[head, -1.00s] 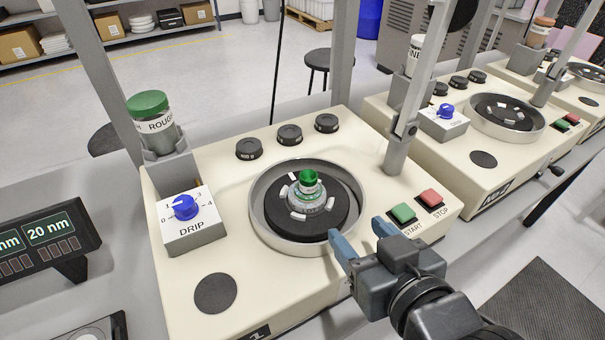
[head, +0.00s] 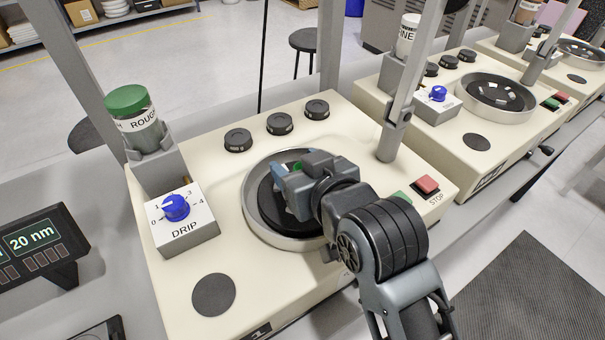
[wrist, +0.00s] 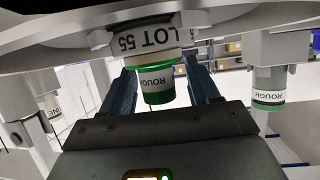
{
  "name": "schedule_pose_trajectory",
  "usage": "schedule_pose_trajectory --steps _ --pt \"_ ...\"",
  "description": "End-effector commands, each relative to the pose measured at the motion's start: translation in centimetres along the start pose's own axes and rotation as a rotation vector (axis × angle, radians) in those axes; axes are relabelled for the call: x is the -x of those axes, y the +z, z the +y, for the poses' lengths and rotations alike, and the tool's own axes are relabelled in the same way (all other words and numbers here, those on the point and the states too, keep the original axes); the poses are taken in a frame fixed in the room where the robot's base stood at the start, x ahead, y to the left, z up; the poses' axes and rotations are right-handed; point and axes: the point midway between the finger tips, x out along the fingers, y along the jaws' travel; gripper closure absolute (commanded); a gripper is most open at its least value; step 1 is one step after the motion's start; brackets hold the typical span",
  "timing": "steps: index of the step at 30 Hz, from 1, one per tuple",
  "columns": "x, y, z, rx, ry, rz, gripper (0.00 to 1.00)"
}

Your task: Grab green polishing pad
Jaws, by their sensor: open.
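The green polishing pad (head: 299,166) is on the polishing machine's round plate (head: 268,215), mostly hidden behind my gripper (head: 286,186) in the head view. In the wrist view, which shows the scene upside down, the pad's piece (wrist: 158,80) has a green knob end, a "ROUGH" label and a wider "LOT 55" body. My gripper also shows there (wrist: 161,75), with its blue fingers apart, one on each side of the piece. The gripper is open. I cannot tell whether either finger touches it.
A green-capped "ROUGH" bottle (head: 137,118) stands in a holder above the DRIP box (head: 184,222) at left. Black knobs (head: 279,124) line the back. A grey post (head: 395,130) rises at right, near the red STOP button (head: 427,186). A similar machine stands beyond.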

Motion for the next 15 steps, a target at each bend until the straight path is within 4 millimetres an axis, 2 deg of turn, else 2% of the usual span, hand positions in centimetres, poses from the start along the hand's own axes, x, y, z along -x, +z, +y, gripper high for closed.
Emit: schedule_pose_trajectory --steps 8,15 --pt "-0.31 0.04 0.03 0.000 0.001 0.000 0.39" --pt "-0.29 0.04 0.04 0.000 0.001 0.000 0.62"
